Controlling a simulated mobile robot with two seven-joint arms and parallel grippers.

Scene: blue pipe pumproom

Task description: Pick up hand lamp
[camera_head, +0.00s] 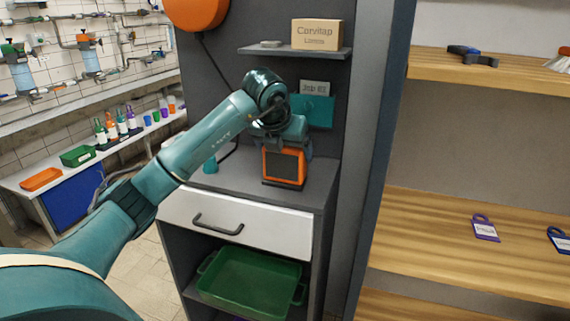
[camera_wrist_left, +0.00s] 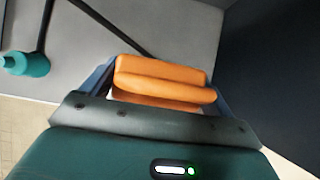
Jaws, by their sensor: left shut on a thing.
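The hand lamp (camera_head: 284,167) is an orange, boxy lamp with a dark front face, at the cabinet's grey top. It looks upright, and its base seems at the surface; I cannot tell if there is a small gap. My left gripper (camera_head: 288,146) comes down on it from above and is shut on its upper part. In the left wrist view the orange hand lamp (camera_wrist_left: 163,81) lies between the two fingers. The gripper hides part of its top. My right gripper is not in view.
The cabinet (camera_head: 324,170) has a white drawer (camera_head: 270,224) and a green tray (camera_head: 250,277) below. A small shelf (camera_head: 295,52) with a box (camera_head: 317,34) is above. Wooden shelves (camera_head: 430,220) are right.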

